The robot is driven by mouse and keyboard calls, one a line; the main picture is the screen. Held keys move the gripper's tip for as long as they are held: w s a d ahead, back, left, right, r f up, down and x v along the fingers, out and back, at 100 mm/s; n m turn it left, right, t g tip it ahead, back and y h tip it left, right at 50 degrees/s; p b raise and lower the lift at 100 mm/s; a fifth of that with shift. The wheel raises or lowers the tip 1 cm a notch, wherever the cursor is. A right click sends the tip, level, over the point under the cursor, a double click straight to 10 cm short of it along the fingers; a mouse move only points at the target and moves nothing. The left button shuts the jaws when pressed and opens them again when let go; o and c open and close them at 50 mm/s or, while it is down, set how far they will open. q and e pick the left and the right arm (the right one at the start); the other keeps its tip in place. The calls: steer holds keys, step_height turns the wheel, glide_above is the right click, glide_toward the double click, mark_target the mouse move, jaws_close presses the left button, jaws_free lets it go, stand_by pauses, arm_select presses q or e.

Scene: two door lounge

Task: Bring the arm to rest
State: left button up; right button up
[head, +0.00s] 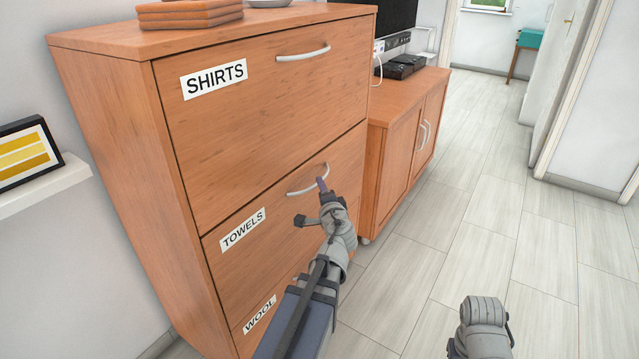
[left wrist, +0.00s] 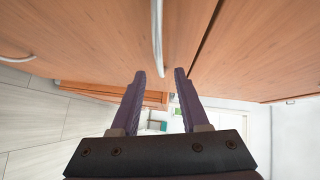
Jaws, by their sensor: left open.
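My left arm reaches forward to a wooden chest of drawers (head: 255,110) in the head view. My left gripper (head: 322,185) is at the TOWELS drawer (head: 285,210), close to its curved metal handle (head: 307,181). In the left wrist view the two purple fingers of the left gripper (left wrist: 160,73) are apart with nothing between them. A handle (left wrist: 157,40) shows just beyond the fingertips there. I cannot tell whether the fingers touch it. All drawers look shut. Part of my right arm shows at the bottom right of the head view; its gripper is not visible.
The SHIRTS drawer (head: 270,120) is above and the WOOL drawer (head: 262,318) below. Folded orange cloths (head: 190,12) lie on top of the chest. A lower cabinet (head: 400,130) stands beyond it. A wall shelf (head: 45,190) is at the left. The floor (head: 480,220) to the right is clear.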

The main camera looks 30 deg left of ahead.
arm_select(q)
steer(key=shift+v, duration=1)
steer(key=s+d+f+n+g+h, duration=0.2)
steer(key=s+d+f+g+h, duration=0.15)
steer(key=d+f, duration=0.5)
steer(key=s+d+f+n+g+h, duration=0.2)
steer(key=s+d+f+n+g, duration=0.25)
steer(key=d, duration=0.65)
steer(key=s+d+f+m+g+h, duration=0.1)
steer(key=s+d+f+g+h, duration=0.15)
steer(key=s+d, duration=0.4)
steer(key=s+d+f+m+g+h, duration=0.25)
steer(key=s+d, duration=0.25)
steer(key=d, duration=0.3)
step_height(320, 180, up, 30)
steer(key=n+p, duration=0.1)
steer(key=p, duration=3)
steer(key=shift+r+t, duration=0.2)
steer(key=shift+t, duration=0.2)
steer(key=shift+s+y, duration=0.15)
steer(key=shift+y, duration=0.1)
